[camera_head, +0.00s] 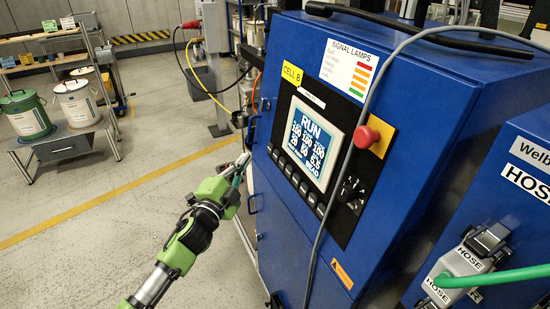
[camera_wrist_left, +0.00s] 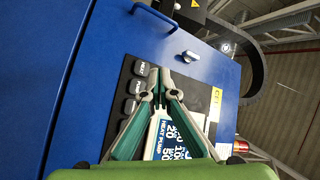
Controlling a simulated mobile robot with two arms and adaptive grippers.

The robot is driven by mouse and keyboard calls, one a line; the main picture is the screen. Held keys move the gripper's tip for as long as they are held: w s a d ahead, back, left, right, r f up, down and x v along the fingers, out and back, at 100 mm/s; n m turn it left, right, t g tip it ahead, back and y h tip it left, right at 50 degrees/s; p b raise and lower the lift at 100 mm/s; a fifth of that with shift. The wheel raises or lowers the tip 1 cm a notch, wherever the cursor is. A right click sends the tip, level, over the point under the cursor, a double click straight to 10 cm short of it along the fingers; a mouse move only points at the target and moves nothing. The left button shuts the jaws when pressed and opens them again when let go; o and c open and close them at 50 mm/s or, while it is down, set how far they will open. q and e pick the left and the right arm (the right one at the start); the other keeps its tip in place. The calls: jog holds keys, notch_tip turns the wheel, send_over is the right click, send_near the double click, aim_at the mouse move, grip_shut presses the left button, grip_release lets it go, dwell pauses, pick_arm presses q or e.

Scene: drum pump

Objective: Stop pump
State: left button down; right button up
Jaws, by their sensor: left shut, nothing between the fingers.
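The blue pump cabinet (camera_head: 400,110) carries a black control panel with a lit screen (camera_head: 312,143) that reads RUN above several numbers. A row of dark keys (camera_head: 294,180) runs along the panel below the screen. In the left wrist view, a key marked HEAT (camera_wrist_left: 141,68) and one that seems to read PUMP (camera_wrist_left: 136,87) show beside my fingertips. A red mushroom button (camera_head: 364,137) sits on a yellow plate right of the screen. My left gripper (camera_head: 243,163) is shut and empty, left of the panel; it also shows in the left wrist view (camera_wrist_left: 159,84). Contact with a key cannot be told.
A grey cable (camera_head: 374,95) hangs across the cabinet front. At lower right, a grey hose connector (camera_head: 465,262) with a green hose (camera_head: 510,275) sits by a second blue unit. A cart with drums (camera_head: 77,104) stands far left. The floor between is clear.

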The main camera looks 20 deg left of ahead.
aim_at(276, 156)
pick_arm(q)
jog(key=shift+w+d+f+b, duration=0.2)
jog(key=shift+w+d+b, duration=0.1)
jog(key=shift+w+d, duration=0.4)
jog(key=shift+w+d+f+b, duration=0.15)
jog(key=shift+w+d+b, duration=0.15)
jog(key=shift+w+d, duration=0.45)
jog(key=shift+w+d+f+b, duration=0.25)
jog(key=shift+w+d, duration=0.3)
jog(key=shift+w, duration=0.3)
jog(key=shift+d, duration=0.1)
jog(key=shift+w+d, duration=0.2)
jog(key=shift+w, duration=0.1)
jog(key=shift+w+d+b, duration=0.3)
dwell(0.5)
jog(key=shift+s+a, duration=0.1)
jog(key=shift+s+a+p, duration=0.4)
jog(key=shift+s+a, duration=0.05)
jog(key=shift+s, duration=0.1)
jog(key=shift+a+r, duration=0.1)
